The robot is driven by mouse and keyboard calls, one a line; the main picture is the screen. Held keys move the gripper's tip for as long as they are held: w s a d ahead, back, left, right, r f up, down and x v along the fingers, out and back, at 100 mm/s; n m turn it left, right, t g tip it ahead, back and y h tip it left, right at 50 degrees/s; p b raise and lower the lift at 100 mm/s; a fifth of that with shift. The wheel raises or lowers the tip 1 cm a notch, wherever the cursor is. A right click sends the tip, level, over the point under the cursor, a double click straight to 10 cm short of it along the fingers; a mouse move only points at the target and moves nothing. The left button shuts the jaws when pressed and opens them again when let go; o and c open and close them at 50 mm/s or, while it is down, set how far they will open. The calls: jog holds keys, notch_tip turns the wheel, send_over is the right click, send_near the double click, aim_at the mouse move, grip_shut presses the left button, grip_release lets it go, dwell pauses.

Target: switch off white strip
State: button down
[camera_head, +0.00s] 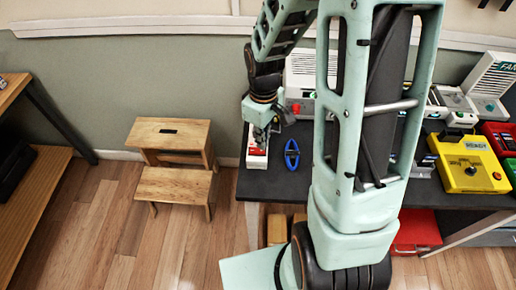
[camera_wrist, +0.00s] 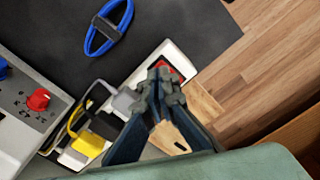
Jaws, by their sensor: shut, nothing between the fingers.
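The white strip (camera_wrist: 182,60) lies near the left end of the dark table, with a red switch (camera_wrist: 163,66) at one end and several plugs in it. In the head view the white strip (camera_head: 257,160) shows below my gripper, partly hidden by it. My gripper (camera_wrist: 163,78) is shut and empty, its fingertips over or at the red switch. It also shows in the head view (camera_head: 262,140). I cannot tell whether the fingertips touch the switch, which they partly cover.
A coiled blue cable (camera_head: 292,153) lies on the table (camera_head: 270,185) beside the strip. A grey device with a red knob (camera_wrist: 38,99) is close by. Yellow and grey plugs (camera_wrist: 88,145) stand in the strip. A wooden step stool (camera_head: 172,180) stands left of the table.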

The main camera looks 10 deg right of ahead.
jog(key=shift+f, duration=0.2)
jog(key=shift+f+b, duration=0.9)
jog(key=shift+f, duration=0.05)
jog(key=shift+r+p, duration=3)
jog(key=shift+r, duration=0.6)
